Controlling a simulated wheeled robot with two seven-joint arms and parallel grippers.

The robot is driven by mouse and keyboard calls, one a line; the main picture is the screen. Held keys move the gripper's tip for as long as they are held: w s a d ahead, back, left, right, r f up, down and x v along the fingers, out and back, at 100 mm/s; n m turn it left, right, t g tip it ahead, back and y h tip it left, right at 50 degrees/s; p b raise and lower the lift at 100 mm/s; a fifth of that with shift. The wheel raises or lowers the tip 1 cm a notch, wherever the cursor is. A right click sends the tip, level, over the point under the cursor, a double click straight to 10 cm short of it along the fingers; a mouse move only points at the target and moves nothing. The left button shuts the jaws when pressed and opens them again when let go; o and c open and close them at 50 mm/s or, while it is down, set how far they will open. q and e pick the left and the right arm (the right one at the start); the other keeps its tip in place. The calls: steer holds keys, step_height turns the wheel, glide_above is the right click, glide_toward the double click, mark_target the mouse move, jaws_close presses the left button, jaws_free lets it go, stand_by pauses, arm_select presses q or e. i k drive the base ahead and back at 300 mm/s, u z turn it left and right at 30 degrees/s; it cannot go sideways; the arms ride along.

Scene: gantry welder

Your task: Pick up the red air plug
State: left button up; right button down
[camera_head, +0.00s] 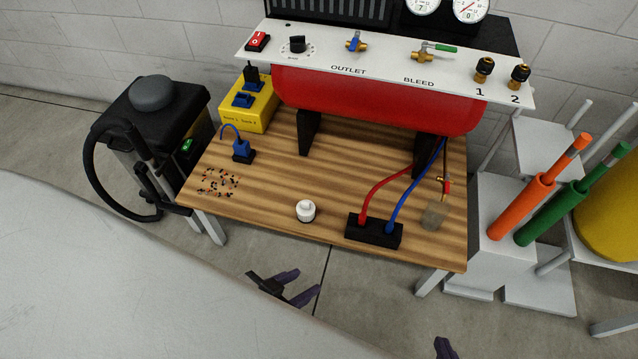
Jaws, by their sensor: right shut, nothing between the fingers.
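The red air plug (362,219) is on the end of a red hose and stands upright in the black block (373,235) near the table's front edge. A blue plug (390,227) on a blue hose stands to its right in the same block. My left gripper (308,279) is below and left of the block in the picture, in front of the table. Its two purple fingers are apart, with nothing between them. My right gripper (443,347) shows only as a purple tip at the bottom edge. It is shut and empty, well below the block in the picture.
A white-capped item (306,211) stands left of the block, and a small translucent container (434,214) stands to the right. The red tank (370,98) and its panel overhang the table's back. Small scattered pieces (218,182) lie at left. The table's middle is clear.

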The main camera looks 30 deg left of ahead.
mark_target(362, 217)
steer(key=u, duration=2.65)
steer(key=i, duration=1.95)
steer(key=z, duration=3.05)
